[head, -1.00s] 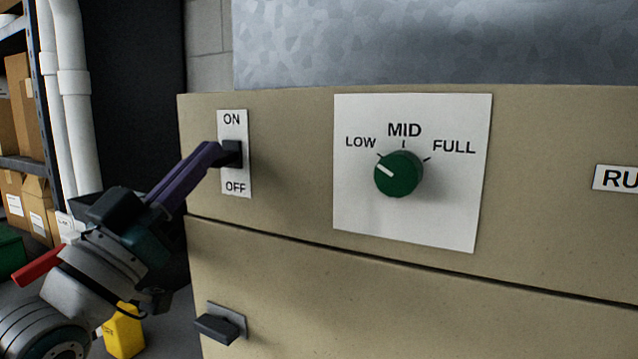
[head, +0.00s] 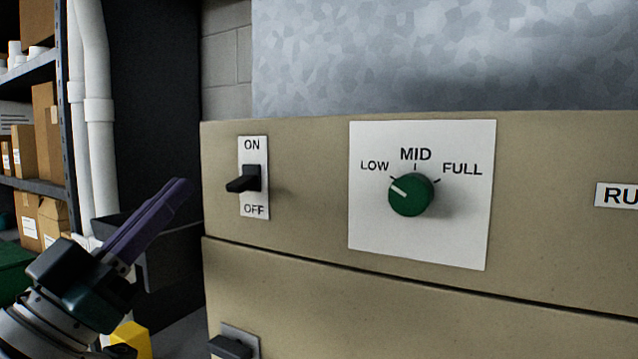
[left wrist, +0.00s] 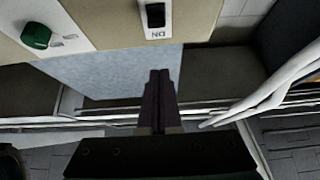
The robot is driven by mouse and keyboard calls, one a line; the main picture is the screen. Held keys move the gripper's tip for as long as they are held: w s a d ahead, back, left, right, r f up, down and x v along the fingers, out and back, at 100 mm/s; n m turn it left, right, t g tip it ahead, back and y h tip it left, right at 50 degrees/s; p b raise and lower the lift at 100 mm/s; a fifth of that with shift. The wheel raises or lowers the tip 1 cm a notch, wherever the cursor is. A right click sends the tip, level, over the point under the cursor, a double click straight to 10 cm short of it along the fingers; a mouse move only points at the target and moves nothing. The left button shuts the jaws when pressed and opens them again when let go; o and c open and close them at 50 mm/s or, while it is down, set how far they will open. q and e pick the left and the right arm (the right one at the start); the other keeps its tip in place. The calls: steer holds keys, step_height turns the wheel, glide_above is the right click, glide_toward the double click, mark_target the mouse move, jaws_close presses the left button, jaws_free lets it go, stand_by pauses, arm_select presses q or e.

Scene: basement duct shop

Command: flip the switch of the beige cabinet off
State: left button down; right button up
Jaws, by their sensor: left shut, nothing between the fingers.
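The beige cabinet (head: 305,140) fills the right and middle of the head view. Its switch (head: 244,180) is a black lever on a white plate marked ON above and OFF below. The lever sticks out to the left; I cannot tell for sure which way it is tipped. The switch (left wrist: 155,14) is also at the top of the left wrist view, upside down. My left gripper (head: 182,184) has purple fingers, shut and empty, left of the switch and apart from it. In the left wrist view the fingertips (left wrist: 160,73) point toward the cabinet side. My right gripper is not in view.
A green knob (head: 411,195) on a LOW-MID-FULL plate is right of the switch, its mark toward LOW. A dark handle (head: 230,347) sticks out below. White pipes (head: 97,110) and a shelf with boxes (head: 45,130) stand at the left. A yellow object (head: 132,338) is low down.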

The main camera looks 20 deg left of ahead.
arm_select(q)
steer(key=shift+v, duration=1.1)
